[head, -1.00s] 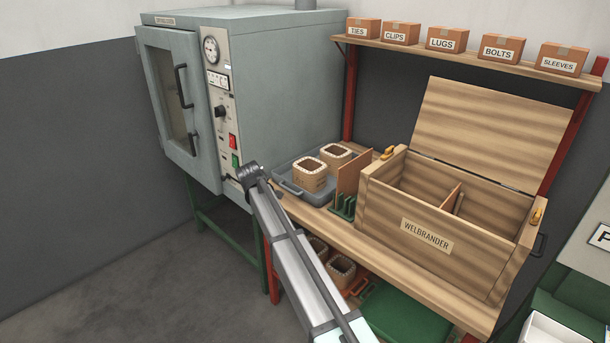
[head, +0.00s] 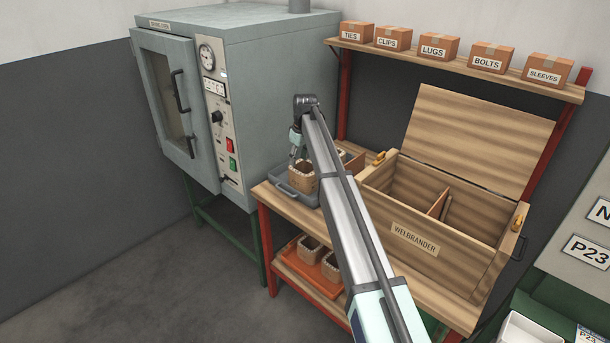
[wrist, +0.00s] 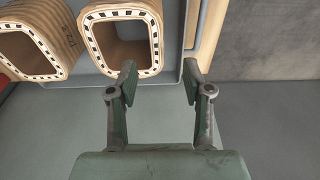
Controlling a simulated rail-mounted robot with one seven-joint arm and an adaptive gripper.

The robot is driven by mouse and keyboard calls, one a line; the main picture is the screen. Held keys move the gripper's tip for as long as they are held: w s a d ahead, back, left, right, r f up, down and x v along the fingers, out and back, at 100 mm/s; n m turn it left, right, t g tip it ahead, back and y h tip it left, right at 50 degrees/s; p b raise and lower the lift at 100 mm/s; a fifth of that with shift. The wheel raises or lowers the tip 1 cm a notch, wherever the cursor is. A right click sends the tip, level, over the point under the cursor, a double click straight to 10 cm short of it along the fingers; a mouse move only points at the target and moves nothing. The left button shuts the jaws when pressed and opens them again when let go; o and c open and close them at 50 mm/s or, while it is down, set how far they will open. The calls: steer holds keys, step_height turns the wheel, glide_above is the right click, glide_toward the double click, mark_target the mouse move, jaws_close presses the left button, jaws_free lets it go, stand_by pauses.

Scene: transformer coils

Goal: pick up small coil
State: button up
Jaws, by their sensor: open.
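Two tan, square, hollow coils with dotted rims stand on the grey tray (head: 283,187). In the head view the nearer coil (head: 304,178) is clear, and the other is mostly behind my arm. The wrist view shows both, the left coil (wrist: 38,28) and the right coil (wrist: 123,42); which is the small one I cannot tell. My gripper (wrist: 159,72) is open and empty. In the wrist view the left finger overlaps the right coil's lower right corner, and the tray's rim shows between the fingers. Whether the finger touches the coil is unclear.
An oven (head: 220,100) stands left of the bench. An open wooden box (head: 440,225) labelled WELBRANDER sits right of the tray. Two more coils (head: 309,250) (head: 331,266) stand on an orange lower tray (head: 305,278). Labelled cartons line the upper shelf (head: 450,65).

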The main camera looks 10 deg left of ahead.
mark_target(297, 172)
steer(key=f+p, duration=0.1)
steer(key=f, duration=0.2)
steer(key=w+f+p, duration=0.1)
steer(key=f, duration=0.3)
steer(key=a+f+p, duration=0.1)
steer(key=f, duration=0.2)
steer(key=shift+w+a+f, duration=0.1)
steer(key=shift+w+f, duration=0.05)
jaws_close()
